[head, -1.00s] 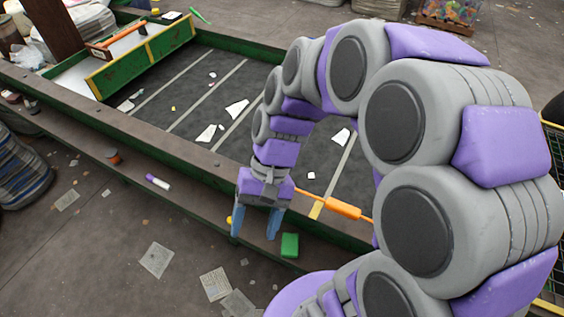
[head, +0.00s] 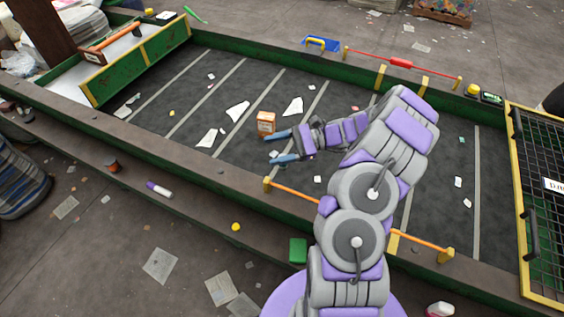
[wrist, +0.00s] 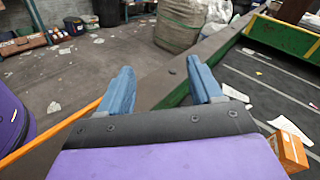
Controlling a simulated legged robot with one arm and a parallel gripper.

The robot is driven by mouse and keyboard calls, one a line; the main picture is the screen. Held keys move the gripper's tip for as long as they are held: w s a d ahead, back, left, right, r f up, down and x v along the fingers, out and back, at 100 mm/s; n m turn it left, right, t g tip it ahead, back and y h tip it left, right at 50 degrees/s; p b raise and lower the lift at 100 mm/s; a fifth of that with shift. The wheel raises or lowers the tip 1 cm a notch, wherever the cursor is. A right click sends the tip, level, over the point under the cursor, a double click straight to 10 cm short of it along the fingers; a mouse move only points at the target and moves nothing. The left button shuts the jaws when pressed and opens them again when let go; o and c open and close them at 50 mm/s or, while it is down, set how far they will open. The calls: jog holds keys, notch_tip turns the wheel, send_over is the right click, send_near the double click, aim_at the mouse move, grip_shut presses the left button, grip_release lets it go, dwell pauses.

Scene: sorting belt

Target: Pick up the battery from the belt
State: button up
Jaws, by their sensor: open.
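An orange box (head: 266,121) with a white label stands on the dark belt (head: 228,142) in the head view. I cannot tell if it is the battery, and I make out no other clear battery on the belt. My gripper (head: 271,147) is open and empty above the belt, its blue fingers pointing left. The box shows just above the upper finger. In the wrist view my gripper (wrist: 159,70) has nothing between its fingers, and the orange box (wrist: 291,152) is at the lower right, outside them.
White scraps (head: 237,111) lie on the belt. An orange bar (head: 425,246) runs along the near edge and a red-handled bar (head: 400,63) along the far edge. A green divider (head: 138,62) stands at left, a yellow-framed mesh gate (head: 540,190) at right. A marker (head: 159,188) lies on the near ledge.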

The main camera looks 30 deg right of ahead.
jog(key=s+d+f+m+t+h, duration=0.1)
jog(key=d+f+m+t, duration=0.1)
jog(key=d+f, duration=0.3)
jog(key=s+d+f+m+t+h, duration=0.1)
jog(key=s+d+f+m+t, duration=0.1)
jog(key=d, duration=0.5)
jog(key=s+d+f+m+t+h, duration=0.1)
jog(key=d+f+m+t, duration=0.3)
jog(key=f, duration=0.4)
jog(key=shift+s+d+f+m, duration=0.1)
jog(key=shift+d+f+m, duration=0.05)
jog(key=shift+d+m, duration=0.3)
jog(key=shift+s+d+f+m, duration=0.15)
jog(key=shift+d+m, duration=0.1)
jog(key=shift+d, duration=0.3)
jog(key=shift+t+h, duration=0.3)
jog(key=b+x, duration=0.1)
jog(key=x, duration=0.5)
jog(key=b+x, duration=0.1)
jog(key=x, duration=0.5)
jog(key=shift+w+f, duration=0.1)
jog(key=shift+f, duration=0.1)
jog(key=x, duration=0.2)
jog(key=b+x, duration=0.1)
jog(key=x, duration=0.1)
jog(key=shift+w+f, duration=0.1)
jog(key=shift+f, duration=0.1)
jog(key=shift+w+a+r+b, duration=0.1)
jog(key=shift+w+a+b, duration=0.25)
jog(key=shift+w, duration=0.05)
